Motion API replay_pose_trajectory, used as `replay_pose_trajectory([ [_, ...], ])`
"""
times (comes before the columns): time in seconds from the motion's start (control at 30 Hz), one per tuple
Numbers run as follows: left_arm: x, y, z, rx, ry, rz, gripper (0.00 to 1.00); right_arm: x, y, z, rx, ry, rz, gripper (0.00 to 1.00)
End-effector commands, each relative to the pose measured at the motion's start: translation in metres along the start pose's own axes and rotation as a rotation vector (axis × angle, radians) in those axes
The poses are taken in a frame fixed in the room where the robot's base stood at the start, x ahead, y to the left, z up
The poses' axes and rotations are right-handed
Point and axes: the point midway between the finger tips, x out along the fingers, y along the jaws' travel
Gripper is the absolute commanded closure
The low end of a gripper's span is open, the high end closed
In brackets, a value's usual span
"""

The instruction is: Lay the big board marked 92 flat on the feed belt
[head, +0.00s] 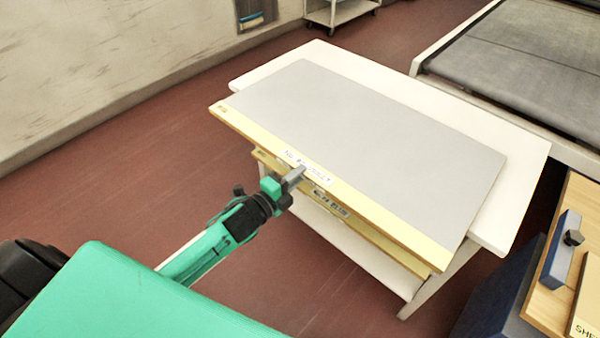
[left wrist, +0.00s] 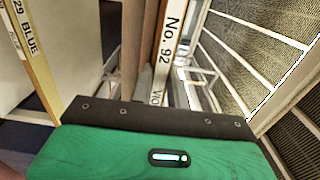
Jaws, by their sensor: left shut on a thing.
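The big board (head: 370,140) has a pale grey face and a yellow strip along its near edge, with a white label. It lies over the white table, its near edge overhanging. The left wrist view shows the label "No. 92" on its edge strip (left wrist: 172,50). The feed belt is probably the dark grey belt (head: 520,55) in a white frame at the upper right, apart from the board. My right gripper is not in view.
Below the board's near edge, another yellow-edged board (head: 350,222) with a label shows. The white table (head: 510,190) has bare margin at the back and right. A wooden bench (head: 560,270) with a blue block (head: 562,250) stands at the lower right. A white cart (head: 338,12) stands far back.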

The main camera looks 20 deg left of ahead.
Motion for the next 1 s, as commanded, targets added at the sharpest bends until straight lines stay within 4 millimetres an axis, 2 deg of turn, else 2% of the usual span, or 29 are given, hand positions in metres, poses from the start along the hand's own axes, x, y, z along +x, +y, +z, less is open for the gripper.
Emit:
replay_pose_trajectory([
  [0.03,0.0,-0.006,0.0,0.002,0.003,-0.012,1.0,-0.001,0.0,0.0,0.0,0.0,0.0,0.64],
  [0.33,-0.001,-0.006,0.0,0.002,0.003,-0.012,1.0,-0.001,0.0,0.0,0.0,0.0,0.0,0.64],
  [0.37,-0.001,-0.006,0.0,0.002,0.003,-0.012,0.81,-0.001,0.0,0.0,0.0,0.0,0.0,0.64],
  [0.4,-0.001,-0.006,0.0,0.002,0.003,-0.012,0.73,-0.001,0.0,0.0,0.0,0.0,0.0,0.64],
  [0.5,-0.002,-0.005,-0.001,0.002,0.003,-0.011,0.57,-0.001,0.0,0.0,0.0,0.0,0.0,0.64],
  [0.67,-0.002,-0.004,-0.001,0.001,0.004,-0.01,0.57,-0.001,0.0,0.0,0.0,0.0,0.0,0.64],
  [0.7,-0.004,0.009,0.0,-0.003,-0.003,0.019,0.57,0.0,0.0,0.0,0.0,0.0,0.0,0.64],
  [0.87,-0.008,0.007,0.0,-0.002,-0.002,0.013,0.57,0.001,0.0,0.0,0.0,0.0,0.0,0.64],
  [1.0,-0.021,0.005,-0.001,-0.001,-0.001,0.009,0.57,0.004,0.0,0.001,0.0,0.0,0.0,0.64],
])
